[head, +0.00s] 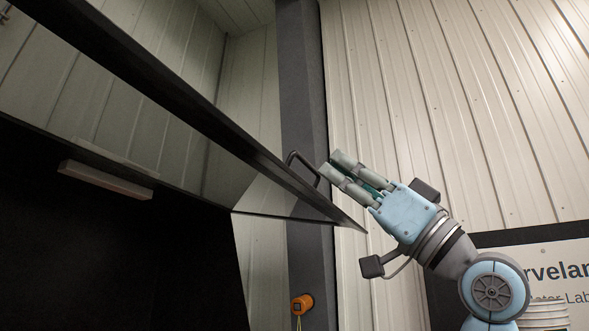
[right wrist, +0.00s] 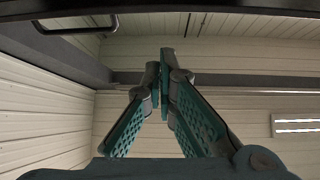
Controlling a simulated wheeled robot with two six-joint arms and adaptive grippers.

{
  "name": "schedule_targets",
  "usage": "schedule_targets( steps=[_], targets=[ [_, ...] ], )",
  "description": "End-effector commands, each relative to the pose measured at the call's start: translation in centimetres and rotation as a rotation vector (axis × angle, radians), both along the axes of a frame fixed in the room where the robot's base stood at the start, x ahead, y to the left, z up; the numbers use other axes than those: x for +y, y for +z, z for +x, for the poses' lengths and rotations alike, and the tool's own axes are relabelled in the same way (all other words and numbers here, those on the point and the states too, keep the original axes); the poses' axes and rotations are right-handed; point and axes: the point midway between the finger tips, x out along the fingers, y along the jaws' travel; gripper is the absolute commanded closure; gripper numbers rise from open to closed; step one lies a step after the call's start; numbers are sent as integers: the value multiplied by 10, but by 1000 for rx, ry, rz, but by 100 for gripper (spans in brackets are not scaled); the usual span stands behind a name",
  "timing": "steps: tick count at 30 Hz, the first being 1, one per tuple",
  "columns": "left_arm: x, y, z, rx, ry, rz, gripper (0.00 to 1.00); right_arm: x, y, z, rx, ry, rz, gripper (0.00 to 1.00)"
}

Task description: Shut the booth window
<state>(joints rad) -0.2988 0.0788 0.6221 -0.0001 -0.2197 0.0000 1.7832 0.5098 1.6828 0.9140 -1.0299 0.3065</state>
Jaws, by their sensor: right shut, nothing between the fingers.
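The booth window is a glass pane in a dark frame (head: 200,105), tilted and swung out, crossing the head view from upper left to the middle right. A dark bar handle (head: 303,160) sits near its lower right end. My right gripper (head: 334,163) is shut and empty, its fingertips just right of the handle; I cannot tell whether they touch it. In the right wrist view, the shut fingers (right wrist: 163,62) point up toward a dark frame bar, with a handle (right wrist: 75,29) at upper left. My left gripper is not in view.
A dark grey post (head: 306,100) stands behind the handle, with an orange device (head: 301,304) low on it. Ribbed cream wall (head: 440,90) fills the right. A sign (head: 555,260) and a white stack (head: 545,316) are at lower right. A pale light bar (head: 105,180) shows at left.

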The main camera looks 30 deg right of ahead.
Motion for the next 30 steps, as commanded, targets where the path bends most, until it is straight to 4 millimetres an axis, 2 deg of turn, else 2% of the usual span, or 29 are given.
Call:
schedule_targets(
  steps=[1, 2, 5, 19, 24, 30],
  targets=[
    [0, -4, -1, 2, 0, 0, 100, 3, 4, -19, -30, 6, -12, 100],
    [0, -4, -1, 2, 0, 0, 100, 5, 7, -26, -41, 10, -17, 100],
    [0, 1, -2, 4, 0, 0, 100, 9, 17, -30, -53, 14, -22, 100],
    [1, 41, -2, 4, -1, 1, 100, 45, 89, 23, -50, 14, -19, 100],
    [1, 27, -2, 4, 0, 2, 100, 51, 59, 34, -52, 11, -20, 100],
    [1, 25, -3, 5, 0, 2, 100, 55, 49, 39, -52, 11, -19, 100]
  ],
)
